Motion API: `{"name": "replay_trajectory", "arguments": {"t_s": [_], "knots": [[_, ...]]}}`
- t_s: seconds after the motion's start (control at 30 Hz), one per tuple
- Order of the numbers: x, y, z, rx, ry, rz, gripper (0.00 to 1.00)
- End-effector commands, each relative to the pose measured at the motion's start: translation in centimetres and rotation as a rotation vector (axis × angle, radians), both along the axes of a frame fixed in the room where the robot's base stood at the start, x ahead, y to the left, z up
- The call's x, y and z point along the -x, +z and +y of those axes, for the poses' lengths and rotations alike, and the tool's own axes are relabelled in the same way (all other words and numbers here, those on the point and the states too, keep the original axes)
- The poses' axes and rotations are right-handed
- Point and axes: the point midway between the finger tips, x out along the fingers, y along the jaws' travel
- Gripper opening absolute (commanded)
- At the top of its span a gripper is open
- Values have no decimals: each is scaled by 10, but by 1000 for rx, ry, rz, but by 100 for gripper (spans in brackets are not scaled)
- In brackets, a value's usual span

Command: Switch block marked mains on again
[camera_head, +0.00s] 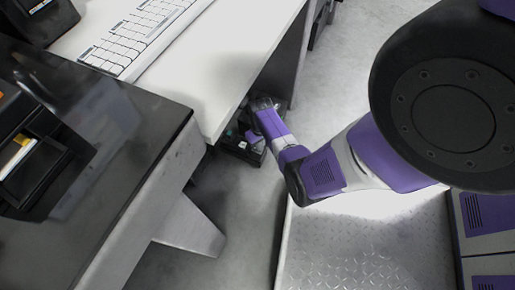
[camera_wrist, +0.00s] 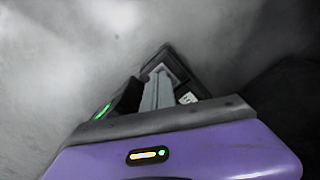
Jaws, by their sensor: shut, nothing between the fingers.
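A black switch block (camera_head: 240,152) lies low under the white table, close to the floor. A small green light shows at its left end. In the wrist view the dark block (camera_wrist: 128,97) is partly hidden behind my gripper, with a green lit part at left and a small white mark at right. I cannot read any marking on it. My gripper (camera_wrist: 160,72) is shut and empty, its grey fingers over the block. In the head view my gripper (camera_head: 262,104) reaches down to the block beside the table edge. Whether the fingers touch it, I cannot tell.
The white table (camera_head: 220,60) with a keyboard (camera_head: 135,37) overhangs the block. A black-topped table (camera_head: 120,115) with a grey leg stands at left. My arm comes in from the right, above a metal tread plate (camera_head: 365,245). Grey floor (camera_head: 235,205) is clear below the block.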

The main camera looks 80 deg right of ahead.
Motion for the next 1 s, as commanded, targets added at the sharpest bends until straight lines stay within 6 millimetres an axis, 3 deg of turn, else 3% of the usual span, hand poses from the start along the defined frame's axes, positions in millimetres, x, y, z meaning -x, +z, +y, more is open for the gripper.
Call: {"name": "replay_trajectory", "arguments": {"t_s": [0.6,1.0], "knots": [[0,-9,0,0,0,0,0],[0,13,0,0,0,0,0]]}}
